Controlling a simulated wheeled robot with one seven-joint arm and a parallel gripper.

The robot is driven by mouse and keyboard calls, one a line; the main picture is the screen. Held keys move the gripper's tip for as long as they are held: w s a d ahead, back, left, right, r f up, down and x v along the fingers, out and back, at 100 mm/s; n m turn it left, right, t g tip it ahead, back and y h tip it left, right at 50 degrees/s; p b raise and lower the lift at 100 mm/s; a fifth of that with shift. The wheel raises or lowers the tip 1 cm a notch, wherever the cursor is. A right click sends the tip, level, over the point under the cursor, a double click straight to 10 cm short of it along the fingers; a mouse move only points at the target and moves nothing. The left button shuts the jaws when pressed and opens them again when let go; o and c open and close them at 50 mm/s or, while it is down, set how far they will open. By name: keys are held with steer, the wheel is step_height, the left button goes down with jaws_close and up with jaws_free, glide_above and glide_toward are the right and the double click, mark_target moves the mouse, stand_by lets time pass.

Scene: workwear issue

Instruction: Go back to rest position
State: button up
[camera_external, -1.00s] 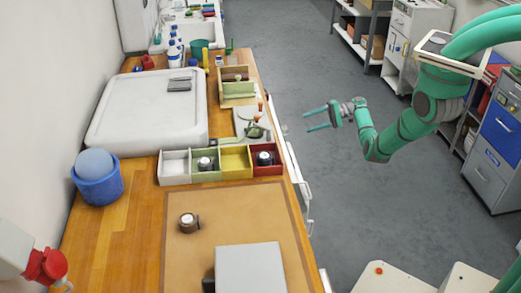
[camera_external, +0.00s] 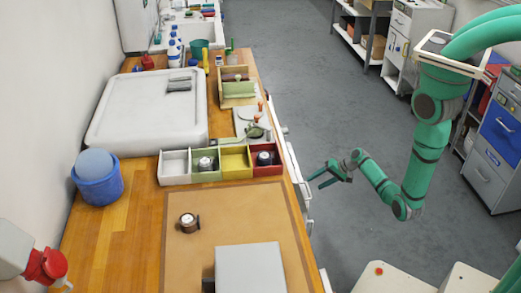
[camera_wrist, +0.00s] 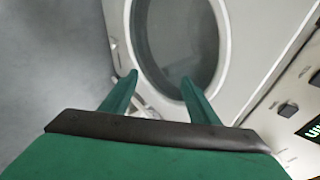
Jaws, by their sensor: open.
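My green gripper (camera_external: 318,176) is to the right of the wooden bench, over the grey floor, with its fingers pointing left toward the bench's front. Its fingers are apart with nothing between them. In the wrist view the two green fingertips (camera_wrist: 160,78) show against a white front with a round dark window (camera_wrist: 178,40). My arm bends down from the upper right and then up to the wrist.
The bench (camera_external: 130,215) holds a divided box (camera_external: 175,168) with white, green, yellow and red compartments, a blue tub (camera_external: 98,187), a large white lid-like case (camera_external: 140,115) and a grey box (camera_external: 250,268). White drawer fronts line the bench's right side. The floor (camera_external: 285,60) beyond is clear.

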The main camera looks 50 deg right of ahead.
steer(key=s+a+r+n+t+h, duration=0.1)
steer(key=s+a+r+n+h, duration=0.15)
steer(key=s, duration=0.55)
steer(key=s+a+r+n+h, duration=0.1)
steer(key=s+a+n+h, duration=0.1)
steer(key=s+a, duration=0.35)
steer(key=s+a+r+n+t, duration=0.2)
steer(key=s+a+r, duration=0.1)
steer(key=r, duration=0.6)
steer(key=s+a+r+n+t, duration=0.2)
steer(key=s+r, duration=0.3)
steer(key=r, duration=0.5)
steer(key=s+a+r+n+t, duration=0.2)
steer(key=s+a+r, duration=0.2)
steer(key=r, duration=0.5)
steer(key=shift+s+r+n+y, duration=0.3)
steer(key=shift+s+n+y, duration=0.05)
steer(key=shift+s+y, duration=0.1)
steer(key=shift+a, duration=0.1)
